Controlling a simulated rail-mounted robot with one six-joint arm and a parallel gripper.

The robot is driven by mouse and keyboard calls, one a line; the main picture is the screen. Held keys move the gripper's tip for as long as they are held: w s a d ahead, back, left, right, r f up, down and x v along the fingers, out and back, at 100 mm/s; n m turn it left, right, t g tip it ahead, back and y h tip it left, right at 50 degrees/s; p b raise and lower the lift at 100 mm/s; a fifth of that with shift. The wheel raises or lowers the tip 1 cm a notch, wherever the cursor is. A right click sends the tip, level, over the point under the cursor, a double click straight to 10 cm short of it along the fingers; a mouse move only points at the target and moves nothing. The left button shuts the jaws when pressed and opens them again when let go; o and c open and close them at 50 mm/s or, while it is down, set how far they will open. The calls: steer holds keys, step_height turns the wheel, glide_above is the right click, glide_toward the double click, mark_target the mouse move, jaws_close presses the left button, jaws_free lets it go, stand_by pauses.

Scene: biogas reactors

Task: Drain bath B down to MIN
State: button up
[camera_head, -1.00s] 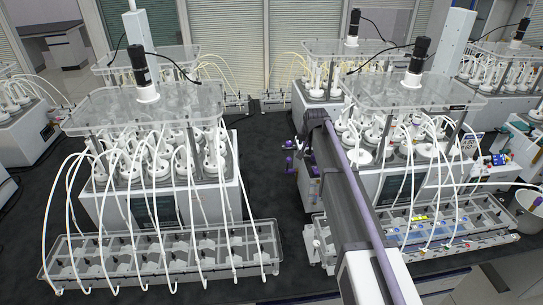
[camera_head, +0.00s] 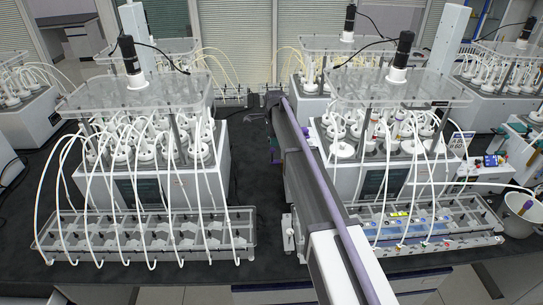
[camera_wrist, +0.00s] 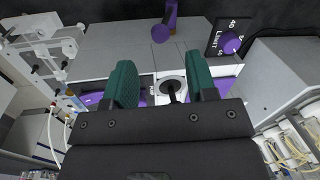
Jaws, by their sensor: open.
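In the head view two baths with reactor bottles stand at the front, a left bath (camera_head: 189,181) and a right bath (camera_head: 347,178). I read no letter, so I cannot tell which is B. My arm lies along the left side of the right bath and hides part of it; my fingers are not clear there. In the wrist view my gripper (camera_wrist: 163,82) has two green fingers, apart. Between them a white round part with a black centre (camera_wrist: 172,88) shows; I cannot tell contact or depth. A purple knob (camera_wrist: 161,33) and another purple knob (camera_wrist: 230,43) lie beyond the fingers.
A dark label (camera_wrist: 226,38) with 40, LIMIT and 50 sits by the second knob. Clear trays, left (camera_head: 143,250) and right (camera_head: 440,246), stand before the baths. Tubes arch over both. A white bucket (camera_head: 518,210) stands at right.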

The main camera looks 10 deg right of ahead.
mark_target(272, 149)
steer(key=f+b, duration=0.2)
steer(key=w+f+b, duration=0.1)
steer(key=f+b, duration=0.1)
steer(key=f, duration=0.1)
steer(key=f+b, duration=0.2)
steer(key=f, duration=0.1)
steer(key=shift+w+f, duration=0.15)
steer(key=shift+r, duration=0.2)
steer(key=shift+c, duration=0.2)
jaws_close()
